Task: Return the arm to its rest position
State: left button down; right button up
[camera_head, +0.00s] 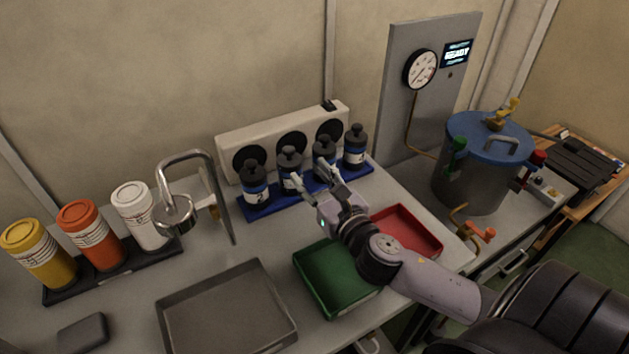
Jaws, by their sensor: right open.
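My right gripper (314,188) is open, with its two fingers spread in front of the dark bottles. Its arm comes in from the lower right and reaches over the green tray. Several dark bottles with blue and white labels, one of them a bottle (256,184) at the left end, stand upright on a blue rack (262,210). I see nothing held between the fingers. I cannot tell whether a fingertip touches a bottle. My left gripper is not in view.
A green tray (312,279) and a red tray (424,231) lie beneath my arm. A grey tray (200,297) is at the front. A blue-lidded metal cylinder (474,182) stands right, beside a gauge panel (400,120).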

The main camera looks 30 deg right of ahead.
jog(key=shift+s, duration=0.45)
